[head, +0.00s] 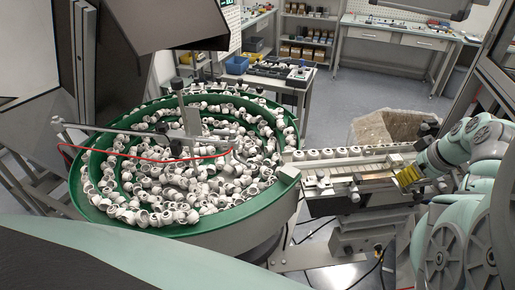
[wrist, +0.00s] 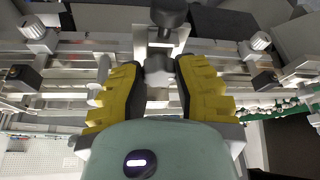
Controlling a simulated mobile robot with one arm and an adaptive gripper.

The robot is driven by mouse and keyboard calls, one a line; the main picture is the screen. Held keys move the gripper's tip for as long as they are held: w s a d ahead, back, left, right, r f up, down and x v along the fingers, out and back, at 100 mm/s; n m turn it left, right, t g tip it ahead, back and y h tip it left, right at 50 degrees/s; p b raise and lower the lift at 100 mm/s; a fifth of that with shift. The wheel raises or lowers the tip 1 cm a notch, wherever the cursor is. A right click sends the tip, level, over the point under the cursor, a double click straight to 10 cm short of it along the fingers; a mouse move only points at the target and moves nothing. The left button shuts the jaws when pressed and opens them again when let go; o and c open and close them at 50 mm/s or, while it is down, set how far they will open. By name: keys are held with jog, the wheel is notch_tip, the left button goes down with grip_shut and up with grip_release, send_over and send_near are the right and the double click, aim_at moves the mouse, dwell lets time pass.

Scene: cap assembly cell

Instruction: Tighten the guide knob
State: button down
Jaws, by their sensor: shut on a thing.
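My gripper (head: 394,180) with yellow fingers is at the right end of the conveyor's guide rail (head: 345,172). In the wrist view my gripper (wrist: 160,74) has its two fingers closed in from both sides on a grey guide knob (wrist: 158,66). The lower part of the knob is hidden by my gripper's body. In the head view the fingers hide the knob. Whether the knob is tight or loose cannot be told.
Silver ridged knobs (wrist: 260,41) and dark blocks (wrist: 22,77) sit along the rails on both sides. A black round part (wrist: 169,11) is just beyond the held knob. White caps (head: 340,153) line the conveyor. A green-rimmed bowl (head: 240,212) full of caps stands left.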

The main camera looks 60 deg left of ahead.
jog(key=shift+m+t+b, duration=0.3)
jog(key=shift+m+b, duration=0.6)
jog(key=shift+b, duration=0.85)
jog(key=shift+m+t+b, duration=0.4)
jog(key=shift+m+b, duration=0.6)
jog(key=shift+m, duration=0.1)
jog(key=shift+a+m+t+h+b, duration=0.1)
jog(key=shift+m+t+h+b, duration=0.35)
jog(key=shift+m, duration=0.75)
jog(key=shift+s+m+t+h, duration=0.1)
jog(key=shift+m+t+h, duration=0.35)
jog(key=shift+m, duration=0.95)
jog(key=c, duration=0.9)
grip_release()
